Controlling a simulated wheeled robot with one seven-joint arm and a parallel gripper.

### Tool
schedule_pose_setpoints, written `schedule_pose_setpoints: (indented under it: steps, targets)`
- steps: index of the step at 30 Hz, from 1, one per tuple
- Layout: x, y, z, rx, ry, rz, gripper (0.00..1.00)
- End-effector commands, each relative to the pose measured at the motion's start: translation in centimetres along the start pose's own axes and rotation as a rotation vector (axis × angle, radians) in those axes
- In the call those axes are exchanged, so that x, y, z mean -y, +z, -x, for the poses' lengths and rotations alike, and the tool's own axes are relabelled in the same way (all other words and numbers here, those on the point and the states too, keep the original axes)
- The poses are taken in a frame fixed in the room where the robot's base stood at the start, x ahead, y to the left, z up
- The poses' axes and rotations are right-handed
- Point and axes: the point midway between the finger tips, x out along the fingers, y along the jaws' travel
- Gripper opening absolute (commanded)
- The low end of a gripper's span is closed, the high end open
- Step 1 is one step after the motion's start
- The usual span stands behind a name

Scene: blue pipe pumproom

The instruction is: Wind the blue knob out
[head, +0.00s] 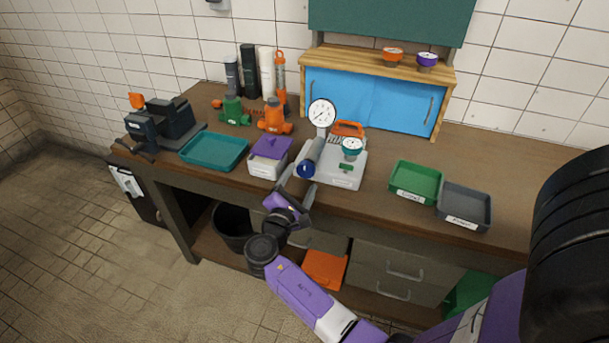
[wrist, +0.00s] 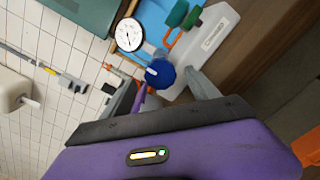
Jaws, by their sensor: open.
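The blue knob (head: 306,169) sits on the near end of a grey cylindrical fitting, on a pale base unit (head: 343,178) with a round white dial gauge (head: 322,112). In the wrist view the blue knob (wrist: 160,75) shows a white pointer-like mark, with the dial gauge (wrist: 129,35) behind it. My gripper (head: 300,180) is open in front of the knob, one finger on each side. In the wrist view my gripper (wrist: 165,82) has the knob between its fingertips. Whether either finger touches it I cannot tell.
A grey box with a purple lid (head: 270,157) is close left. A teal tray (head: 214,151) lies farther left; green (head: 416,182) and grey (head: 464,207) trays lie right.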

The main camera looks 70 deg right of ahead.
Motion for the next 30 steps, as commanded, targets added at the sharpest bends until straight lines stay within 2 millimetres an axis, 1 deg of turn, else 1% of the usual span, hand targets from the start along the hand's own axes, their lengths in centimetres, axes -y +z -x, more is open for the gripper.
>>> schedule_pose_setpoints:
  steps: [1, 3, 6, 9, 27, 30]
  targets:
    - [0.1, -0.2, 0.9, -0.003, 0.002, 0.0, 0.69]
    - [0.0, -0.1, 1.8, -0.002, 0.002, 0.0, 0.69]
    - [0.1, -0.1, 2.8, -0.002, 0.002, 0.002, 0.69]
    - [0.0, 0.0, 3.2, 0.0, 0.0, 0.001, 0.69]
    - [0.0, 0.0, 3.3, 0.0, 0.0, 0.0, 0.69]
    - [-0.2, -0.2, 3.3, -0.01, 0.01, -0.029, 0.69]
